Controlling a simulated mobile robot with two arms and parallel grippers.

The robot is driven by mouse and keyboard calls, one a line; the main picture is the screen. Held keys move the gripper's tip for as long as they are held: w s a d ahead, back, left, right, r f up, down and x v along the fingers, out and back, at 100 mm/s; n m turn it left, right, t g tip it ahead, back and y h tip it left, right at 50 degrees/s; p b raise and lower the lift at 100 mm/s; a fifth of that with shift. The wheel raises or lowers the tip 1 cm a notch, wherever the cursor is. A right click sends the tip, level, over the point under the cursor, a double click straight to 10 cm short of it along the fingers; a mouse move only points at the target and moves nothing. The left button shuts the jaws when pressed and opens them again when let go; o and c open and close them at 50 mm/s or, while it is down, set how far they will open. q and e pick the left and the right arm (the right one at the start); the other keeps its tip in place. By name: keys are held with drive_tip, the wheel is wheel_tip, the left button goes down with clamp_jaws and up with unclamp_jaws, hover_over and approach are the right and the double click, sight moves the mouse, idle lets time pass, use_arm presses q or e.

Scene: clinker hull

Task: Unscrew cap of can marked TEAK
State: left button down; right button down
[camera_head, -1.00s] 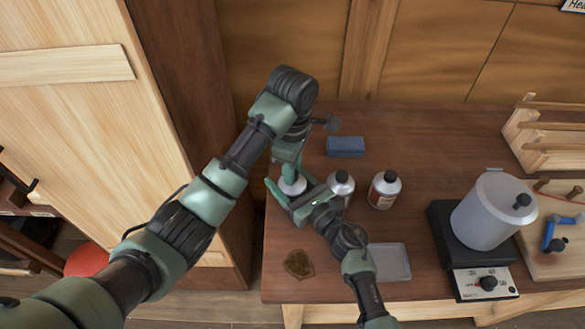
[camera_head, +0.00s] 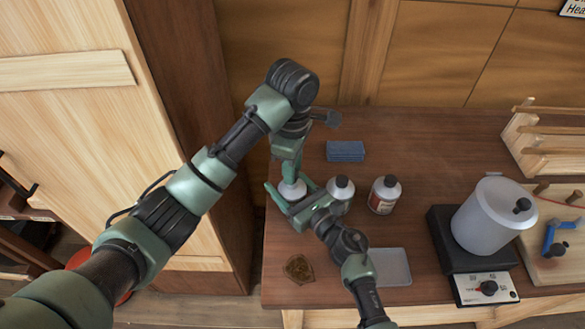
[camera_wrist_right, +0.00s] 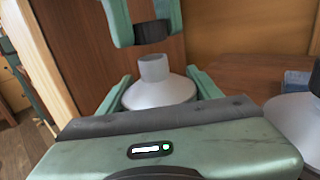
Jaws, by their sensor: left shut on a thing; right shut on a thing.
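A pale grey can (camera_head: 292,190) stands near the table's left edge; its label is hidden, so I cannot read TEAK on it. In the right wrist view the can (camera_wrist_right: 160,93) shows a sloping shoulder and a bare, uncapped neck. My right gripper (camera_head: 291,196) is shut on the can, one finger on each side. My left gripper (camera_head: 289,172) is above the can, pointing down. In the right wrist view it is shut on a black cap (camera_wrist_right: 152,32), which is held just above the neck, with a gap between them.
Two capped cans, one (camera_head: 341,187) close beside my right gripper and one with a label (camera_head: 384,195), stand to the right. A blue block (camera_head: 345,151) lies behind, a grey tray (camera_head: 389,268) and brown shield-shaped piece (camera_head: 299,268) in front. A pot (camera_head: 493,213) sits on a hotplate.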

sight(302, 199)
use_arm(q)
wheel_tip(302, 199, up, 3)
drive_tip(key=shift+r, duration=0.45)
use_arm(e)
drive_tip(key=shift+c, duration=1.2)
unclamp_jaws()
use_arm(q)
drive_tip(key=shift+f, duration=0.1)
use_arm(e)
drive_tip(key=shift+s+d+f, duration=0.1)
drive_tip(key=shift+s+d, duration=0.2)
drive_tip(key=shift+s, duration=0.05)
use_arm(q)
wheel_tip(302, 199, down, 2)
drive_tip(key=shift+b, duration=1.1)
use_arm(e)
drive_tip(key=v, duration=0.9)
drive_tip(key=shift+s+d, duration=0.15)
drive_tip(key=shift+s, duration=0.15)
use_arm(q)
drive_tip(key=shift+f, duration=0.15)
use_arm(e)
drive_tip(key=shift+v, duration=0.75)
